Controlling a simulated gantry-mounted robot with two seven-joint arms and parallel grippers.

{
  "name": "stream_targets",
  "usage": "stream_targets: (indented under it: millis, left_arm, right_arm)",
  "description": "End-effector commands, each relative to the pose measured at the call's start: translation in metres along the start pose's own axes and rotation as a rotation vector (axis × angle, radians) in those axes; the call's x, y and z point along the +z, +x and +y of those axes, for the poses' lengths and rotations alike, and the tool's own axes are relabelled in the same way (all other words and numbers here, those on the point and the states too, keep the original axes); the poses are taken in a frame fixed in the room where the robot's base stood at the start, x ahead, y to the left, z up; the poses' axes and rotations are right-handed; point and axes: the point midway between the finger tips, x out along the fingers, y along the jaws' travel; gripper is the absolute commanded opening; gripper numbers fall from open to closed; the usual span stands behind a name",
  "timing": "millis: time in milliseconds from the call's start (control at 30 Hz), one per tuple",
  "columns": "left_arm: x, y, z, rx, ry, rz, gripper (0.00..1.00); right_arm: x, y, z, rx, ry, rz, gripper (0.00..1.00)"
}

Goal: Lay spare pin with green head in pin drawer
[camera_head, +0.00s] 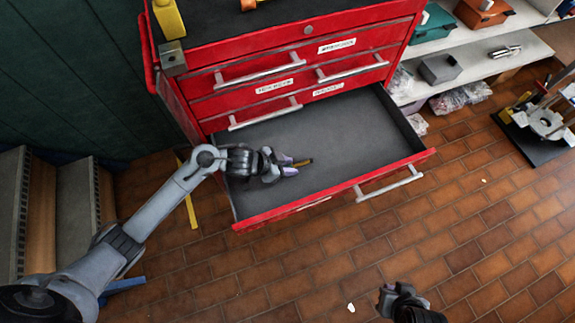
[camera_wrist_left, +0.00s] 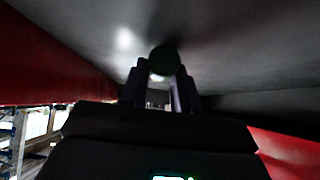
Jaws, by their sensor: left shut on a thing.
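The pin drawer (camera_head: 345,132) is pulled out of the red tool cabinet, and its grey floor looks bare. My left gripper (camera_head: 288,167) reaches into the left part of the drawer, low over or at the floor. In the left wrist view the dark green pin head (camera_wrist_left: 164,60) sits between the two fingertips (camera_wrist_left: 161,88). I cannot tell whether the pin touches the drawer floor. My right gripper (camera_head: 392,296) is at the bottom edge, away from the drawer.
The red cabinet (camera_head: 190,85) has closed drawers with bar handles above. The open drawer's red front (camera_head: 330,197) and side walls surround my left gripper. Shelves with boxes (camera_head: 440,68) stand at right. A black-based stand (camera_head: 545,125) is on the brick floor, which is mostly clear.

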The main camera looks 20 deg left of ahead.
Motion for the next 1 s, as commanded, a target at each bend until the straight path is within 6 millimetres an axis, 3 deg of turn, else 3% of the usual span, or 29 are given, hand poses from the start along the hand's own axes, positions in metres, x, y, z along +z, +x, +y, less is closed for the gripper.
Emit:
stream_targets:
  millis: [67,100,267,633,767,1000]
  left_arm:
    - [0.002,0.002,0.000,0.001,-0.001,-0.001,0.00]
    - [0.002,0.002,0.000,0.001,-0.001,-0.001,0.34]
    - [0.002,0.002,0.000,0.001,-0.001,-0.001,0.56]
    - [-0.002,-0.001,0.000,0.000,0.001,0.001,0.56]
    - [-0.002,-0.016,0.000,0.000,0.000,-0.002,0.56]
    - [-0.003,-0.060,0.000,-0.001,0.002,-0.003,0.56]
  right_arm:
    - [0.000,0.000,0.001,0.002,-0.002,0.000,0.00]
    - [0.000,0.000,0.001,0.003,-0.003,0.000,0.00]
    - [0.001,0.000,0.002,0.006,-0.008,-0.001,0.00]
    - [0.000,0.000,0.002,0.005,-0.007,-0.001,0.00]
    - [-0.003,-0.009,0.001,0.003,-0.004,-0.001,0.00]
    - [-0.010,-0.030,0.001,0.000,-0.001,0.000,0.00]
